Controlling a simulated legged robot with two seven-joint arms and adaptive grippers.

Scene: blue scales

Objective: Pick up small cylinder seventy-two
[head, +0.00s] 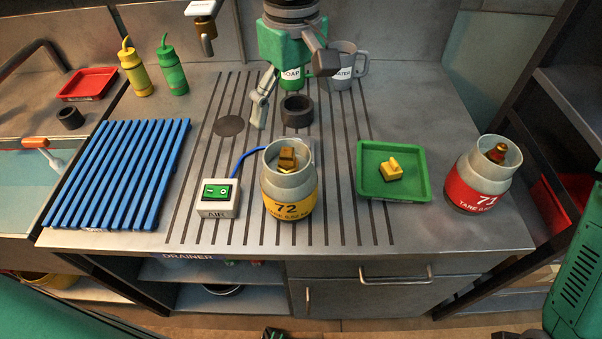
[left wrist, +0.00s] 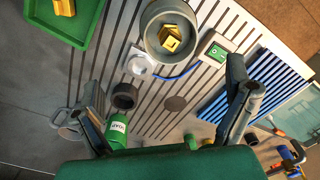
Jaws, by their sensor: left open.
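Small cylinder seventy-two (head: 289,207) stands upright on the worktop, grey with a yellow label reading 72. Its open collar surrounds a brass valve (head: 288,158). The left wrist view shows the cylinder's round rim (left wrist: 151,43) from above, with the yellow valve (left wrist: 172,38) inside. My left gripper (head: 293,82) is above the back of the worktop, behind the cylinder and apart from it. Its fingers are spread with nothing held between them; they also show spread in the left wrist view (left wrist: 163,82). My right gripper is not seen.
A green tray (head: 407,187) and red-labelled cylinder 71 (head: 474,190) stand right. A blue rack (head: 118,172) lies left. A black ring (head: 297,112), soap bottle (head: 291,74) and water jug (head: 345,71) are behind.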

